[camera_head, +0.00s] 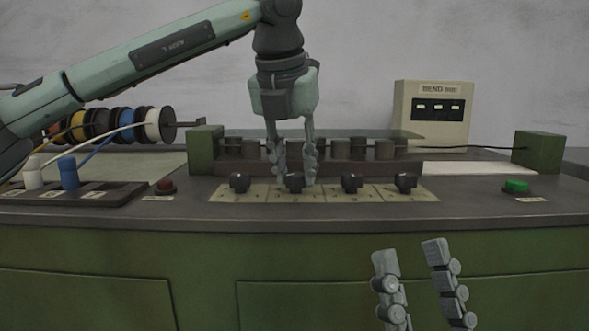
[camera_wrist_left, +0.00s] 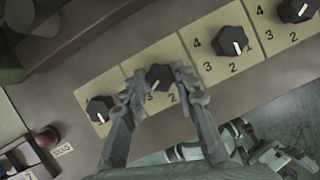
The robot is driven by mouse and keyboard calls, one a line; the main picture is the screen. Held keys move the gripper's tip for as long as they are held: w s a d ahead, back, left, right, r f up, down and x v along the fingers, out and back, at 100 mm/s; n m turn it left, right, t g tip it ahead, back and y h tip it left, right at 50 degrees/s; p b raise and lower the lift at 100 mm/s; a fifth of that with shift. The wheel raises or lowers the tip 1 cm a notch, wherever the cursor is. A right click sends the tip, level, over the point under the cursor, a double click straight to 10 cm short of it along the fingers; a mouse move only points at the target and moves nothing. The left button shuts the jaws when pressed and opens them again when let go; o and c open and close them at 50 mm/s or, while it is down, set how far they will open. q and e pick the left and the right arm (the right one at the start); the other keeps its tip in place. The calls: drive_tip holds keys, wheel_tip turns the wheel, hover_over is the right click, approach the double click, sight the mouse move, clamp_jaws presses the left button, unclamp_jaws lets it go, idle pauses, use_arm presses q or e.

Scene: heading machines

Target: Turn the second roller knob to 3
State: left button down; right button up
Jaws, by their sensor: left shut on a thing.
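The second roller knob (camera_head: 294,182) is black and sits second from the left in a row on a pale numbered strip. My left gripper (camera_head: 295,180) points down and is shut on this knob. In the left wrist view the knob (camera_wrist_left: 160,77) lies between the two fingertips (camera_wrist_left: 159,76). A small pale mark on its lower-left side appears to point toward the 3; the 2 is also visible, and other numbers are covered by the fingers. My right gripper (camera_head: 415,250) is open and empty in front of the green cabinet.
Other black knobs stand to the left (camera_head: 240,182) and right (camera_head: 351,183). A red button (camera_head: 166,186) and a green button (camera_head: 516,186) flank the strip. Rollers stand behind it under a clear cover (camera_head: 385,137). Wire spools (camera_head: 153,124) are at left.

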idle(0.3)
use_arm(q)
drive_tip(key=c, duration=1.2)
unclamp_jaws()
drive_tip(key=v, duration=1.2)
drive_tip(key=shift+s, duration=0.1)
